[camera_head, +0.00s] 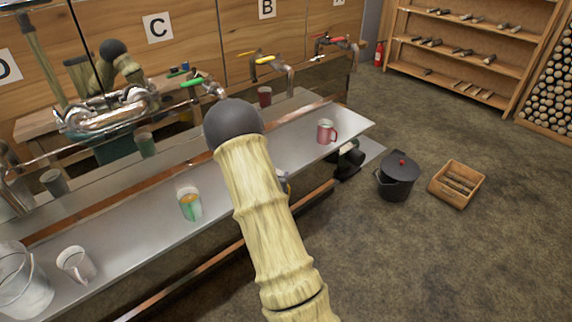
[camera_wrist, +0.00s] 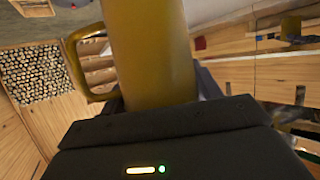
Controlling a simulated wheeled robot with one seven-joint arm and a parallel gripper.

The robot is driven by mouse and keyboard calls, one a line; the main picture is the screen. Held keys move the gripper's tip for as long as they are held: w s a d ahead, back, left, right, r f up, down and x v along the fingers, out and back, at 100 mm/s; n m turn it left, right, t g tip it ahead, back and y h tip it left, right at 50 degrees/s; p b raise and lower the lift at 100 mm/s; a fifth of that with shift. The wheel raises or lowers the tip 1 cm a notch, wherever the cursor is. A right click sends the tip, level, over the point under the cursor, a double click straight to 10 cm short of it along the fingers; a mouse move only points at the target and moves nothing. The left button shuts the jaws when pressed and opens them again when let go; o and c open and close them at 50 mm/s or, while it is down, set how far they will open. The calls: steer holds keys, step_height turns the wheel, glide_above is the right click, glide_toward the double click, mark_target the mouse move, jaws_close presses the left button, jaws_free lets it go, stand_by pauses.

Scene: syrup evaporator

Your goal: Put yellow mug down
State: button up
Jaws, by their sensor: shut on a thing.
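The yellow mug (camera_wrist: 150,50) fills the middle of the wrist view, very close, with its handle on the left. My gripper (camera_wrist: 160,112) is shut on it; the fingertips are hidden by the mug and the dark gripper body. In the head view my arm hides the mug and most of the gripper. The long metal counter (camera_head: 130,240) runs from lower left to upper right behind my arm. I cannot tell whether the mug touches a surface.
A red mug (camera_head: 326,132), a green-and-white mug (camera_head: 190,203), a pale mug (camera_head: 76,265) and a clear container (camera_head: 22,280) stand on the counter. Coloured-handled taps line its back. A black pot (camera_head: 396,180) and wooden crate (camera_head: 458,185) stand on the floor.

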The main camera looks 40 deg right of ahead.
steer(key=s+a+f+n+t+y, duration=0.1)
steer(key=a+f+n+y, duration=0.2)
steer(key=a, duration=0.6)
steer(key=s+a+f+n+t+y, duration=0.1)
steer(key=s+a+f+n+y, duration=0.1)
steer(key=a, duration=0.7)
steer(key=s+a+f+n+t+y, duration=0.2)
steer(key=a+f+n+y, duration=0.2)
steer(key=a, duration=0.5)
steer(key=shift+a+f+y, duration=0.15)
steer(key=shift+f+y, duration=0.15)
steer(key=shift+f, duration=0.55)
